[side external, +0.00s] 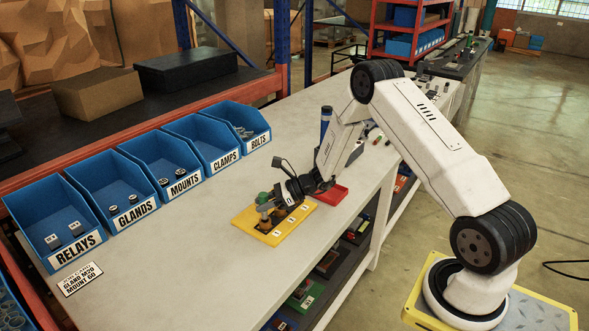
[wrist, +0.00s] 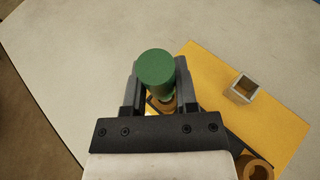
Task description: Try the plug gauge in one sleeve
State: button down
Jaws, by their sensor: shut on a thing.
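The plug gauge shows as a green round handle (wrist: 155,68) between the two fingers of my gripper (wrist: 157,88) in the wrist view. My gripper is shut on it. In the side view the green handle (side external: 262,197) is above the yellow board (side external: 248,222), with my gripper (side external: 268,203) at it. A bronze sleeve (wrist: 168,106) shows partly right below the handle; I cannot tell whether the gauge's tip is inside it. Another bronze sleeve (wrist: 256,168) stands on the board at the lower right of the wrist view, partly cut off by the edge.
A square grey tube (wrist: 243,89) stands on the yellow board. A red tray (side external: 333,194) and a dark blue bottle (side external: 326,121) are behind my gripper. Blue bins (side external: 127,185) line the bench's back left.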

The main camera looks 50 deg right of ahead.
jog(key=shift+f, duration=1.35)
dwell(1.4)
jog(key=shift+r, duration=2.55)
dwell(0.8)
